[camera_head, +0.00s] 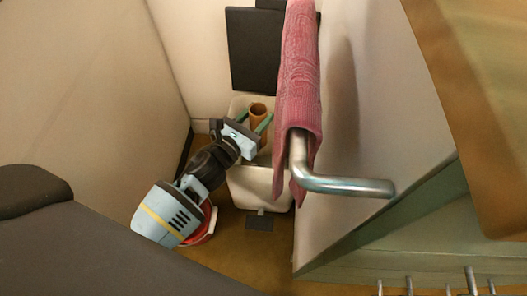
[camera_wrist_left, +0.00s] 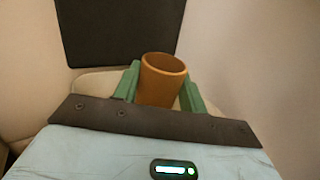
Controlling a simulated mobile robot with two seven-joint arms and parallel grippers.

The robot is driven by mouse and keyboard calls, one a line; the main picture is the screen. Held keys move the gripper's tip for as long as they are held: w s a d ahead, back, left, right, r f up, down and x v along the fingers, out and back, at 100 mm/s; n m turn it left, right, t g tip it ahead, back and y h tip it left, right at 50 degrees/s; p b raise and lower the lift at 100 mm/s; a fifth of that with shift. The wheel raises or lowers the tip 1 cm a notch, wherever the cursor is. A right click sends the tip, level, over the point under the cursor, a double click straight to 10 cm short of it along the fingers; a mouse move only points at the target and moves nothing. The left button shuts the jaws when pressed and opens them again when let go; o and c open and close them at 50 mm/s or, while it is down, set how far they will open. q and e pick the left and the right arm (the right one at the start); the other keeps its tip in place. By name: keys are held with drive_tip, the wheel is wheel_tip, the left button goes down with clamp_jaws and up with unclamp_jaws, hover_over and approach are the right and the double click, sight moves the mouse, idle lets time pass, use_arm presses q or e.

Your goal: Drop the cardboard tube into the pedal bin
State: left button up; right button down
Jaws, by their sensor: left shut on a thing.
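The brown cardboard tube (camera_head: 258,113) stands roughly upright between the green fingers of my left gripper (camera_head: 253,122). In the left wrist view the left gripper (camera_wrist_left: 160,88) is shut on the tube (camera_wrist_left: 161,82), whose open top end faces up. The white pedal bin (camera_head: 262,187) stands on the floor in the corner, with its dark lid (camera_head: 253,48) raised at the back. The gripper and tube are over the bin's opening; how far the tube's lower end reaches down is hidden. The bin's rim (camera_wrist_left: 88,84) shows behind the fingers. My right gripper is not in view.
A pink towel (camera_head: 299,80) hangs on a metal rail (camera_head: 345,186) close to the right of the bin. A red object (camera_head: 205,222) on the floor is partly hidden by my left arm. Walls close in the bin's left and back.

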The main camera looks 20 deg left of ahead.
use_arm(q)
drive_tip(key=shift+r, duration=0.1)
drive_tip(key=o, duration=1.3)
drive_tip(key=shift+c, duration=0.2)
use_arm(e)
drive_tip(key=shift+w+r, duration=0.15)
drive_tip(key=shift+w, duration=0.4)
use_arm(q)
drive_tip(key=p+v, duration=0.1)
drive_tip(key=v, duration=0.6)
drive_tip(key=shift+s+a, duration=0.1)
drive_tip(key=shift+s, duration=0.3)
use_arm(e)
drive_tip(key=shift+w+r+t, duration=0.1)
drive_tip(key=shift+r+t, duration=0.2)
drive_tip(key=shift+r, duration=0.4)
